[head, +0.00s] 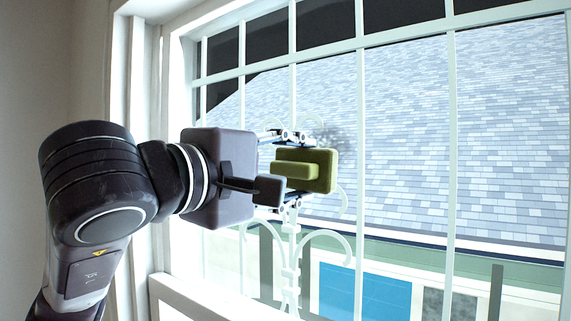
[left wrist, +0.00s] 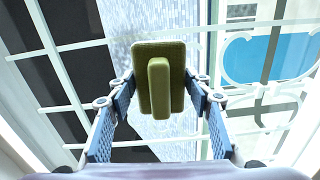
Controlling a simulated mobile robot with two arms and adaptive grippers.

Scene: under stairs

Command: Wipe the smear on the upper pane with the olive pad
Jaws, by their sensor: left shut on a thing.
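The olive pad (head: 318,168) is held by my left gripper (head: 287,170), with its broad face turned to the window. The left wrist view shows the pad (left wrist: 166,60) with its raised grip bar between the two blue fingers of the gripper (left wrist: 163,95). The upper pane (head: 400,130) is behind the pad, with white bars across it. A faint grey smear (head: 333,137) shows just above and right of the pad, partly hidden by it. I cannot tell whether the pad touches the glass. My right gripper is in neither view.
White vertical and horizontal window bars (head: 451,130) cross the window, with curled white scrollwork (head: 290,245) below the pad. The white window frame (head: 178,150) stands close to my left arm. A shingled roof (head: 500,110) lies outside.

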